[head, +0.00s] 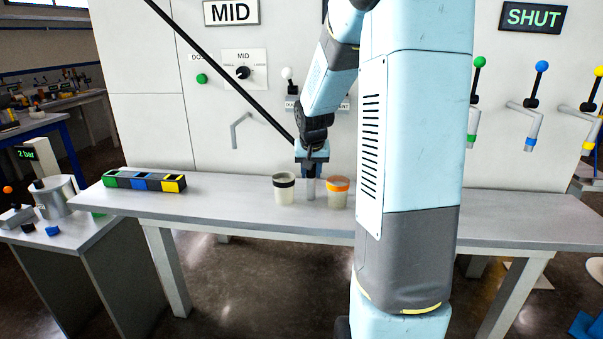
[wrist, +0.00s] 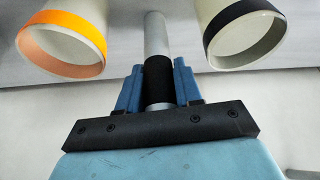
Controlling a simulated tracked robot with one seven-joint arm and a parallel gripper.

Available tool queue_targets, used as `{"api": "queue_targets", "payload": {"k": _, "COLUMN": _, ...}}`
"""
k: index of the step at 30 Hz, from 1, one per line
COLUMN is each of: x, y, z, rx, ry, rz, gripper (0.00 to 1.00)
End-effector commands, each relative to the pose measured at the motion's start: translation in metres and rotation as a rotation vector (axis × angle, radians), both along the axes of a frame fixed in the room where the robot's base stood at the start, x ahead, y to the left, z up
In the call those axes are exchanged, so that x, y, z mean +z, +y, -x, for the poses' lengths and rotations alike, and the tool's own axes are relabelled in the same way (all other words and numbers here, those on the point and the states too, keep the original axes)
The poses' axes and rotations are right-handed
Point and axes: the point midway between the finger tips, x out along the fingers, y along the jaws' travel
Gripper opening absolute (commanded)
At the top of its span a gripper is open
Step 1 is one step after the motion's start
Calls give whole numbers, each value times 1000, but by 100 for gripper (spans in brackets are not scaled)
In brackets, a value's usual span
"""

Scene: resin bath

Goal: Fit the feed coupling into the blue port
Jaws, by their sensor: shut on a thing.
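My gripper (head: 311,172) is over the bench, between two cups. In the wrist view my gripper's blue fingers (wrist: 158,85) are shut on a grey cylinder with a black sleeve (wrist: 156,35). The cylinder points down between the cups in the head view (head: 311,189); whether it touches the bench is unclear. I cannot tell whether it is the feed coupling. Blue parts show in the head view: a blue section (head: 140,181) of a green, blue and yellow block row, a blue-knobbed lever tap (head: 535,110), and a small blue piece (head: 52,231). None is clearly a port.
A black-banded cup (head: 284,194) and an orange-banded cup (head: 338,197) stand close on either side of the cylinder. The bench (head: 235,210) is clear between the block row and the cups. A side table (head: 75,240) holds a metal pot (head: 60,199) at left.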

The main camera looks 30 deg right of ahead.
Motion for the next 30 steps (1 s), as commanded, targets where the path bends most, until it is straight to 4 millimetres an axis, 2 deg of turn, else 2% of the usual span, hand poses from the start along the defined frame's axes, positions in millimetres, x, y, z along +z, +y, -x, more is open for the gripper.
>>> {"api": "queue_targets", "payload": {"k": 4, "x": -2, "y": 0, "z": 0, "rx": 0, "ry": 1, "rz": 0, "gripper": 0}}
{"api": "queue_targets", "payload": {"k": 5, "x": -2, "y": 0, "z": 0, "rx": 0, "ry": 1, "rz": 0, "gripper": 36}}
{"api": "queue_targets", "payload": {"k": 12, "x": -1, "y": 0, "z": 0, "rx": 1, "ry": 0, "rz": 0, "gripper": 59}}
{"api": "queue_targets", "payload": {"k": 23, "x": 4, "y": 1, "z": 1, "rx": 1, "ry": -2, "rz": 1, "gripper": 60}}
{"api": "queue_targets", "payload": {"k": 30, "x": 36, "y": 7, "z": 12, "rx": 1, "ry": -4, "rz": 2, "gripper": 60}}
